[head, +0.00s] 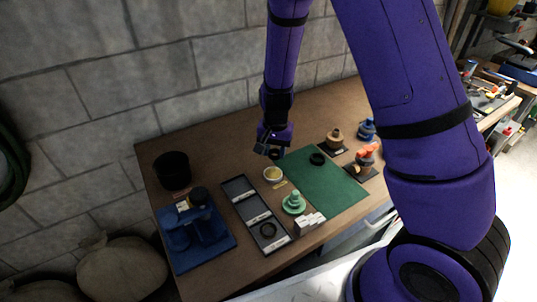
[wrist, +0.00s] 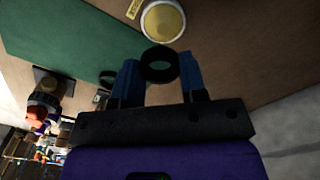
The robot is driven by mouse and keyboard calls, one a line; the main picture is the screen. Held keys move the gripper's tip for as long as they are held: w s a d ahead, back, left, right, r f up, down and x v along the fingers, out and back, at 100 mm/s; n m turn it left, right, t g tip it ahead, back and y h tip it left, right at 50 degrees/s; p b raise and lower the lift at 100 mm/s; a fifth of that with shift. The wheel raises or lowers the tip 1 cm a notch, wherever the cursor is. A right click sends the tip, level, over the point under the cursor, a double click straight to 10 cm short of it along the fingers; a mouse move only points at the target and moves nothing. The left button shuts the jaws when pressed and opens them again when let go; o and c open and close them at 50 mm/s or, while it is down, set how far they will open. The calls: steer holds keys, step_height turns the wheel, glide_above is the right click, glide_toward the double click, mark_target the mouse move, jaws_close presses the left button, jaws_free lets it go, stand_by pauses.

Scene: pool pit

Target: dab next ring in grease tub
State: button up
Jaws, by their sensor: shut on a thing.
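My gripper (wrist: 159,72) has its two blue fingers shut on a black ring (wrist: 158,51), seen between the fingertips in the wrist view. The grease tub (wrist: 163,20), a pale round dish with yellow grease, lies just beyond the ring in that view. In the head view my gripper (head: 271,152) hangs above the table just behind the grease tub (head: 272,180). The held ring is small and dark there. The ring appears apart from the tub. Another black ring (head: 317,158) lies on the green mat, and one more (head: 268,230) lies in the grey tray.
The green mat (head: 325,187) is right of the tub, and the divided grey tray (head: 241,190) is front-left. A blue device (head: 193,226) and black bin (head: 172,170) are left. Pump-like parts (head: 335,138) stand right.

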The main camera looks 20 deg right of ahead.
mark_target(273, 170)
steer(key=shift+w+a, duration=0.1)
steer(key=shift+w, duration=0.05)
steer(key=shift+a+f, duration=0.1)
steer(key=shift+f, duration=2.85)
steer(key=shift+f, duration=0.35)
steer(key=shift+r, duration=0.1)
steer(key=shift+r, duration=3.4)
